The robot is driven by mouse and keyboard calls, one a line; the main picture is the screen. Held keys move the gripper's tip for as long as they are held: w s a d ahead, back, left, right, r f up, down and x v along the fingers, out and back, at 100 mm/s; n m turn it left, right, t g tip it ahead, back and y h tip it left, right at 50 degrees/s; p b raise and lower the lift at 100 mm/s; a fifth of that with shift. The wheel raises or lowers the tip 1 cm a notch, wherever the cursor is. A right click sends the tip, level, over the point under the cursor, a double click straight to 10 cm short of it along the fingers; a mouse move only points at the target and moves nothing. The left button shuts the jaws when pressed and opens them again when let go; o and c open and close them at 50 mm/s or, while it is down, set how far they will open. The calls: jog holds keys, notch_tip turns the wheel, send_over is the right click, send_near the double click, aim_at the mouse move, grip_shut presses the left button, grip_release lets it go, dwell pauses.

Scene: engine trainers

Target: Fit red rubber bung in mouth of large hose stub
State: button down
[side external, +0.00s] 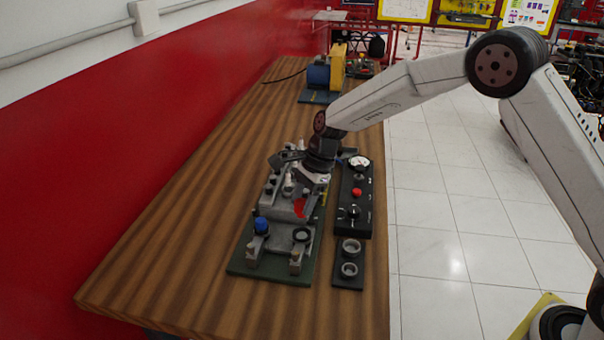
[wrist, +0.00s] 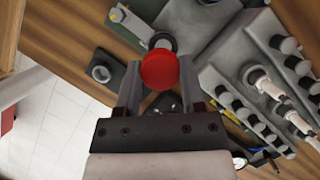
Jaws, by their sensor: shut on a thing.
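The red rubber bung (wrist: 159,70) is held between the two fingertips of my gripper (wrist: 159,82) in the wrist view. In the side view my gripper (side external: 312,180) is above the engine trainer, with the red bung (side external: 299,208) just below it. The large hose stub (side external: 302,235) appears as a dark ring with an open mouth on the trainer's near part. It also shows in the wrist view (wrist: 164,40), partly hidden behind the bung. The bung appears apart from the stub, but I cannot tell the height between them.
A blue bung (side external: 261,226) stands left of the stub on the green base (side external: 265,267). A dark board with two grey cups (side external: 351,247) lies to the right. A black panel with a red knob (side external: 357,192) stands behind it. The table (side external: 160,260) is clear at left.

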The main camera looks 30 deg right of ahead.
aim_at(303, 217)
jog(key=shift+f, duration=0.15)
jog(key=shift+f, duration=2.4)
jog(key=shift+f, duration=0.95)
dwell(1.4)
grip_release()
jog(key=shift+r, duration=0.15)
dwell(0.4)
jog(key=shift+r, duration=3.35)
